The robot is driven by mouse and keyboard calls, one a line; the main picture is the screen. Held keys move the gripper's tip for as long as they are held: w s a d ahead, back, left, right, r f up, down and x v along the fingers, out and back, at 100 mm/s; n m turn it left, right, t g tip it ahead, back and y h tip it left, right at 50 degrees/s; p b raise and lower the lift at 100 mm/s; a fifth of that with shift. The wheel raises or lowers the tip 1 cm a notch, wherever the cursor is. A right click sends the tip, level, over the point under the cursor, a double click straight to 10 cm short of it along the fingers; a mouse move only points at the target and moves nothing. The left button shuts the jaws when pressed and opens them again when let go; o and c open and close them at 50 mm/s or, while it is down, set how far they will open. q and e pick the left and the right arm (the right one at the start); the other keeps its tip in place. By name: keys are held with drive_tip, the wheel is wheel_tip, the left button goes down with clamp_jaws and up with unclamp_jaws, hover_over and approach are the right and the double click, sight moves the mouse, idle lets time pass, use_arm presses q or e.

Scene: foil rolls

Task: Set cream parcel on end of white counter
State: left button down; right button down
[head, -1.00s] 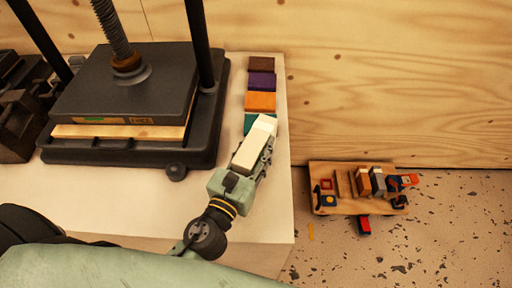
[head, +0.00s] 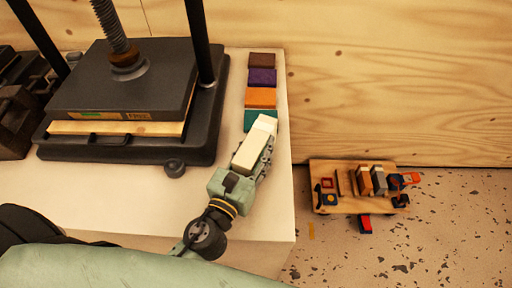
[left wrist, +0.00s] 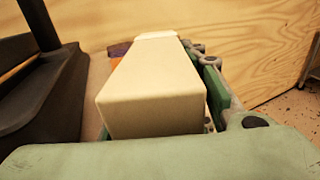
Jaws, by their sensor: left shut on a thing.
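The cream parcel (head: 254,146) is a long pale block at the right end of the white counter (head: 120,200). It also fills the middle of the left wrist view (left wrist: 152,95). My left gripper (head: 262,150) is shut on it, with finger links showing along its right side. The parcel's far end lies close to the teal block in the row, partly covering it from view. Whether the parcel touches the counter cannot be told. My right gripper is not in view.
A row of brown (head: 261,60), purple (head: 262,77), orange (head: 260,97) and teal (head: 257,120) blocks lies along the counter's right edge. A black press (head: 125,85) stands left. A wooden board with toys (head: 345,205) is on the speckled floor at right.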

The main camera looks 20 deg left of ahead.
use_arm(q)
drive_tip(key=shift+f, duration=0.15)
drive_tip(key=c, duration=1)
unclamp_jaws()
drive_tip(key=shift+c, duration=0.2)
drive_tip(key=shift+f, duration=0.15)
drive_tip(key=shift+s+a, duration=0.25)
drive_tip(key=shift+s, duration=1.75)
drive_tip(key=shift+s+a, duration=0.2)
drive_tip(key=shift+s, duration=1.8)
drive_tip(key=shift+s+a, duration=0.25)
drive_tip(key=shift+s, duration=1.75)
